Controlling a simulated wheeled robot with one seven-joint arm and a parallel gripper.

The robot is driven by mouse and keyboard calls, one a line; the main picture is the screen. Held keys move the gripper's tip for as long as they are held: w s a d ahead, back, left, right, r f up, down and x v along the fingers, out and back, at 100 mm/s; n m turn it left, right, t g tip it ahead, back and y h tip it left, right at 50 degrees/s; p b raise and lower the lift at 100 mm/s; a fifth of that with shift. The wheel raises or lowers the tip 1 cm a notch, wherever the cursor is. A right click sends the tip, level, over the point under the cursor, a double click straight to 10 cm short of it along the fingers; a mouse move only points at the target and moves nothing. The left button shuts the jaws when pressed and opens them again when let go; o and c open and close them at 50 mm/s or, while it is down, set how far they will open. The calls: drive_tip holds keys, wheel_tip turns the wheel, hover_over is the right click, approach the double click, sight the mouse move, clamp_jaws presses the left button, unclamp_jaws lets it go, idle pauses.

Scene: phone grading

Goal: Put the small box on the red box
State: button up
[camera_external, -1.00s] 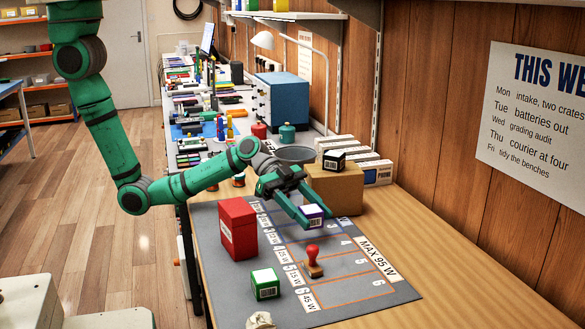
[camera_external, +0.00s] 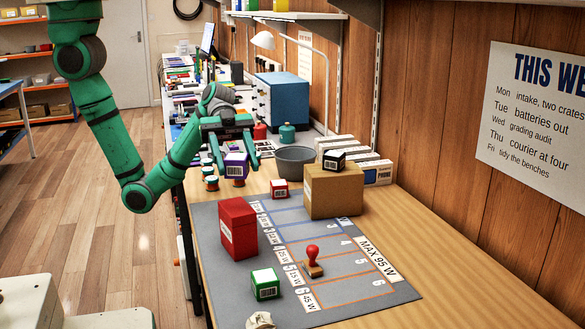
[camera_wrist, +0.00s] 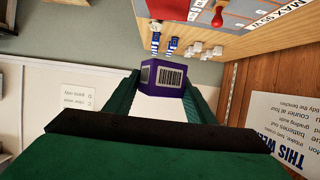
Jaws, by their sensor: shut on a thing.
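My gripper (camera_external: 236,158) is shut on a small purple box with a white barcode label (camera_external: 235,172), held raised beyond the far left part of the grey mat. The purple box also shows between the fingers in the wrist view (camera_wrist: 168,77). The tall red box (camera_external: 238,228) stands upright on the left side of the mat, below and nearer than my gripper in the external view. Its visible top is clear. A small red box with a white label (camera_external: 279,189) lies at the mat's far edge.
A grey bowl (camera_external: 296,161) is behind. A green box (camera_external: 265,283) and a red stamp (camera_external: 313,262) are on the mat (camera_external: 330,312).

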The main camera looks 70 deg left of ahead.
sight(234, 174)
drive_tip(key=f, duration=0.3)
drive_tip(key=shift+s+a, duration=0.1)
drive_tip(key=shift+s, duration=0.25)
drive_tip(key=shift+f, duration=2.35)
drive_tip(key=shift+f, duration=0.15)
drive_tip(key=o, duration=1.1)
drive_tip(key=shift+c, duration=0.2)
drive_tip(key=shift+r, duration=0.2)
drive_tip(key=v, duration=1.2)
